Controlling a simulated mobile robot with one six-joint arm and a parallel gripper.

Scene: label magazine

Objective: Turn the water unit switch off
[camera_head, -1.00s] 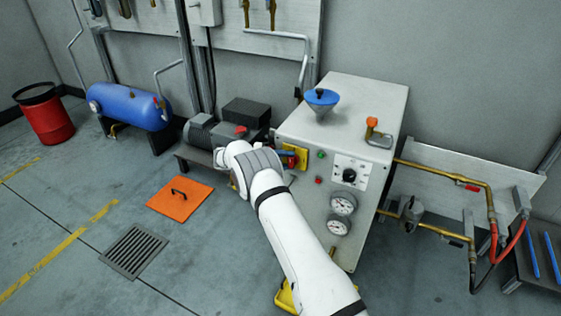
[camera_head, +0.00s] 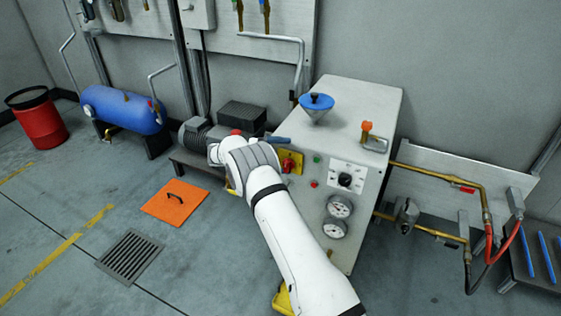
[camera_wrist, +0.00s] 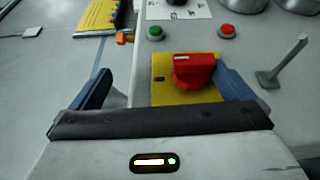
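A red rotary switch (camera_head: 287,168) sits on a yellow plate (camera_head: 296,156) on the front of the light grey unit (camera_head: 330,110). In the wrist view the red switch (camera_wrist: 193,70) shows large on its yellow plate (camera_wrist: 190,97), its handle lying roughly across the picture. My gripper (camera_wrist: 162,70) is open, with one blue finger well left of the switch and the other just right of it. Nothing is held. Whether the right finger touches the switch, I cannot tell. In the head view my wrist hides most of the gripper; one blue finger shows above the switch.
Green (camera_wrist: 155,33) and red (camera_wrist: 228,32) buttons sit near the plate. A grey lever (camera_wrist: 283,62) sticks out at the right. The unit also carries a black selector knob (camera_head: 345,180), gauges (camera_head: 339,206) and a blue funnel (camera_head: 316,101). A motor (camera_head: 205,135) stands left of it.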

